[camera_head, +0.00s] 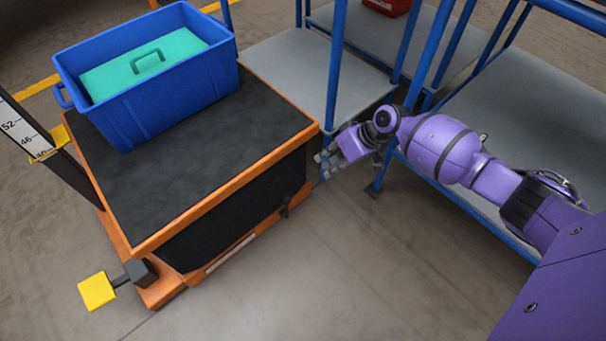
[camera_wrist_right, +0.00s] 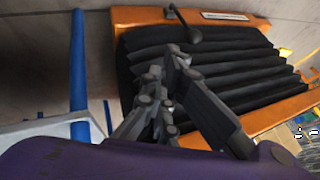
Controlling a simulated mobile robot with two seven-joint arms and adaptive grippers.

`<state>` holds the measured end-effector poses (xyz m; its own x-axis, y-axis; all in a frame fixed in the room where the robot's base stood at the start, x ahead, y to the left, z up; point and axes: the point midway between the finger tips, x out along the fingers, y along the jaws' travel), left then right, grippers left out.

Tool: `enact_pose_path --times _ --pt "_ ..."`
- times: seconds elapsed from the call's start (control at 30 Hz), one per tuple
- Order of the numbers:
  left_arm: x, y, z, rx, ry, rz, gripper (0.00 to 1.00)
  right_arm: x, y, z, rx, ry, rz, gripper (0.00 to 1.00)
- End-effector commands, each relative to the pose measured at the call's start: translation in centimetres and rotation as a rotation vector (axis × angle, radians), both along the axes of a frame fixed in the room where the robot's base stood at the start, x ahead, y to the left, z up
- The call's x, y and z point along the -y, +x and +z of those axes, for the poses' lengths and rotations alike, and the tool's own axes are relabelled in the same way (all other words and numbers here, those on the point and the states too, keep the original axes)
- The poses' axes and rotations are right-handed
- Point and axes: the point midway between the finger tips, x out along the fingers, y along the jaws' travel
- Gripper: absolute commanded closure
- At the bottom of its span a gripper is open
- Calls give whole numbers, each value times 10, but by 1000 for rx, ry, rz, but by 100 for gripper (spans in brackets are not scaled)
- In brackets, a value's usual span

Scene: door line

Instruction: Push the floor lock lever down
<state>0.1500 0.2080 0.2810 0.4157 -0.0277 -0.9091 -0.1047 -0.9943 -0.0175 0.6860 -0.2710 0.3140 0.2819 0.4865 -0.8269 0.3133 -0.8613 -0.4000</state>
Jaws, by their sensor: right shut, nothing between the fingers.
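An orange lift cart (camera_head: 225,205) with black bellows sides and a black top stands at left centre. A short dark lever (camera_head: 285,206) with a knob sticks out of its lower right side; it also shows at the top of the right wrist view (camera_wrist_right: 194,34). A yellow pedal (camera_head: 97,291) sits on a dark arm at the cart's lower left corner. I cannot tell for certain which of the two is the floor lock lever. My right gripper (camera_head: 326,164) is shut and empty beside the cart's right corner, apart from the dark lever. My left gripper is not in view.
A blue tub (camera_head: 165,110) with a teal lidded case (camera_head: 148,62) stands on the cart top. Blue-framed grey shelving (camera_head: 300,70) stands behind and right of my right gripper. A red box (camera_head: 386,5) is at the back. The floor in front of the cart is clear.

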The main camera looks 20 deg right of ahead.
Motion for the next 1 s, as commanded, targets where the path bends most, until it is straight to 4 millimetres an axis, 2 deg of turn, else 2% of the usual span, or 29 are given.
enact_pose_path --times 0.23,0.37,0.63,0.87,1.0 --pt "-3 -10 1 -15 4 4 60 -1 2 3 4 2 0 100" --pt "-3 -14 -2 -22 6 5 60 -4 3 -2 3 1 1 100" --pt "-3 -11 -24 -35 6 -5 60 -26 15 -43 0 3 0 100" --pt "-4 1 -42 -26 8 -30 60 -50 29 -83 1 2 0 100" --pt "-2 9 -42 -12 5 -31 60 -71 27 -85 6 1 4 100"
